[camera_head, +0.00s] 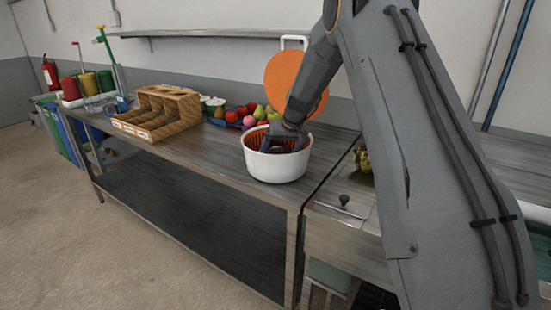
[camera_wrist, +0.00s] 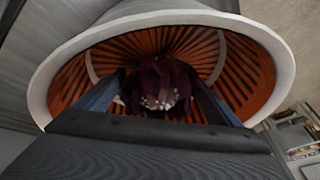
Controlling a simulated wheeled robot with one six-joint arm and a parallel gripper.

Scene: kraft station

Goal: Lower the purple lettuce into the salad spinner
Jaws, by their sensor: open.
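The salad spinner (camera_head: 275,166) is a white bowl with an orange slotted basket, standing upright on the steel counter near its right end. In the wrist view its white rim (camera_wrist: 60,62) surrounds the orange basket (camera_wrist: 250,75). The purple lettuce (camera_wrist: 157,88), dark with a pale cut underside, is inside the basket. My gripper (camera_head: 284,140) reaches down into the spinner. In the wrist view its two fingers (camera_wrist: 155,95) stand open on either side of the lettuce. I cannot tell whether either finger touches it.
A wooden compartment box (camera_head: 160,112) stands left on the counter (camera_head: 215,160). Several fruits (camera_head: 245,116) lie behind the spinner. An orange disc (camera_head: 285,80) stands behind my arm. A greenish vegetable (camera_head: 361,158) is to the right. Counter left of the spinner is clear.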

